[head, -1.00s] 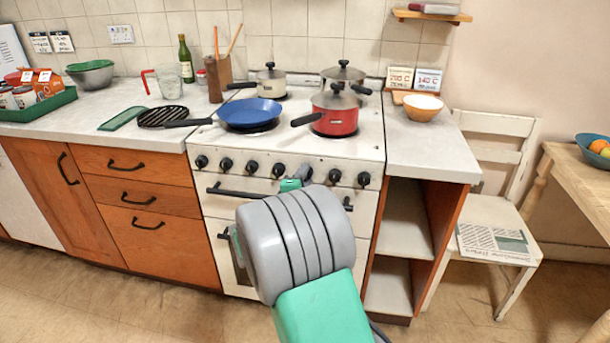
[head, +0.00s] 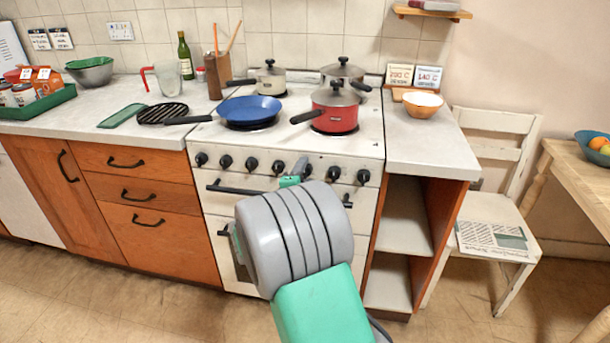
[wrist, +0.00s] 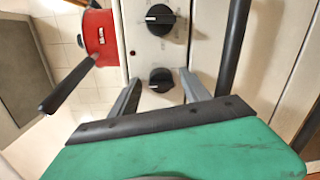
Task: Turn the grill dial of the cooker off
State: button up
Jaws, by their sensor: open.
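The white cooker (head: 290,148) has a row of black dials along its front panel. My gripper (head: 297,172) is in front of the right half of that row and hides a dial there in the head view. In the wrist view my gripper (wrist: 160,78) is open, with a black dial (wrist: 161,80) between its fingertips. Whether the fingers touch it I cannot tell. Another dial (wrist: 160,18) with a pale mark is above it in that view. I cannot read which dial is the grill one.
A dark oven handle bar (wrist: 234,45) runs close beside my gripper. The red pot (head: 336,117) stands on the hob with its handle pointing left. A blue frying pan (head: 250,110) is left of it. Open shelves (head: 402,225) stand right of the cooker.

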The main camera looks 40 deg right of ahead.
jog(key=v, duration=0.7)
jog(key=shift+s+a, duration=0.25)
jog(key=shift+a, duration=0.1)
jog(key=s+a+r+m+g+y+p, duration=0.2)
jog(key=a+p, duration=0.4)
jog(key=a, duration=0.4)
jog(key=s+a+r+m+g+y+p, duration=0.2)
jog(key=s+a+r+m+y+p, duration=0.2)
jog(key=a, duration=0.6)
jog(key=s+a+r+m+g+y+p, duration=0.2)
jog(key=s+a+r+y+p, duration=0.3)
jog(key=a, duration=0.5)
jog(key=s+m+y+p, duration=0.1)
jog(key=s+y+p, duration=0.1)
jog(key=y+p, duration=0.1)
jog(key=shift+r+g, duration=0.25)
jog(key=shift+g, duration=0.05)
jog(key=shift+s, duration=0.1)
